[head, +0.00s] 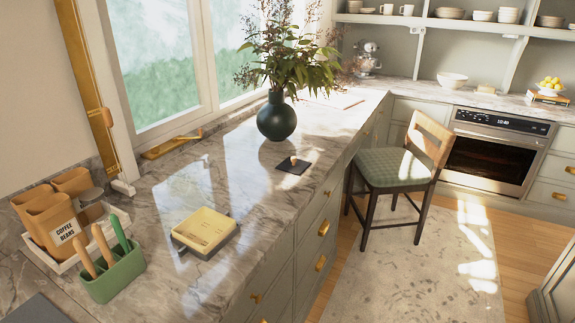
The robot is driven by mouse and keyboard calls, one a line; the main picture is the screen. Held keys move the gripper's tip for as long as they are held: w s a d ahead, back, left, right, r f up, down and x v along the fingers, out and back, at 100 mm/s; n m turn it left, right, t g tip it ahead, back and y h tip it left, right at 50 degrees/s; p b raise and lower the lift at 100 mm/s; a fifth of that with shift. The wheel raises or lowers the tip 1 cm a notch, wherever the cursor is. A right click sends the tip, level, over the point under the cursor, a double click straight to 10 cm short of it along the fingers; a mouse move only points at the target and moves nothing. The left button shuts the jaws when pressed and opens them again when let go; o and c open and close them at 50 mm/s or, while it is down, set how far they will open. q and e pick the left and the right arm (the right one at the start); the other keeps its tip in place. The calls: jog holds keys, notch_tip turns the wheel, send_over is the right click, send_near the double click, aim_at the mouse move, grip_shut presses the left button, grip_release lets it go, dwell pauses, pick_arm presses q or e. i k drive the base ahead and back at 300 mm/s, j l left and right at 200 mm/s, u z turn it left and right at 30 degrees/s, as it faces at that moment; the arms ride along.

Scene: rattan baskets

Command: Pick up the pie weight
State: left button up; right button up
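I cannot make out for certain which thing is the pie weight. A small brownish object (294,160) sits on a dark square mat (290,169) on the marble counter; it is too small to identify. A pale yellow square block or dish (205,229) with a dark edge lies nearer, on the same counter. Neither of my grippers shows in the head view.
At the left are a tray (36,250) with brown canisters and a green holder (117,276) with utensils. A dark vase (277,118) of branches stands farther back. A chair (392,165) stands right of the marble counter (170,290). Bare counter surrounds the yellow item.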

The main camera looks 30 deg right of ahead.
aim_at(292, 165)
jog(key=i+l, duration=0.15)
jog(key=l, duration=0.3)
jog(key=i+l+u, duration=0.1)
jog(key=l, duration=0.35)
jog(key=i+l+u, duration=0.1)
jog(key=l, duration=0.35)
jog(key=i+l, duration=0.25)
jog(key=l, duration=0.2)
jog(key=i+l+u, duration=0.1)
jog(key=l, duration=0.35)
jog(key=i+l, duration=0.15)
jog(key=l, duration=0.3)
jog(key=u, duration=0.05)
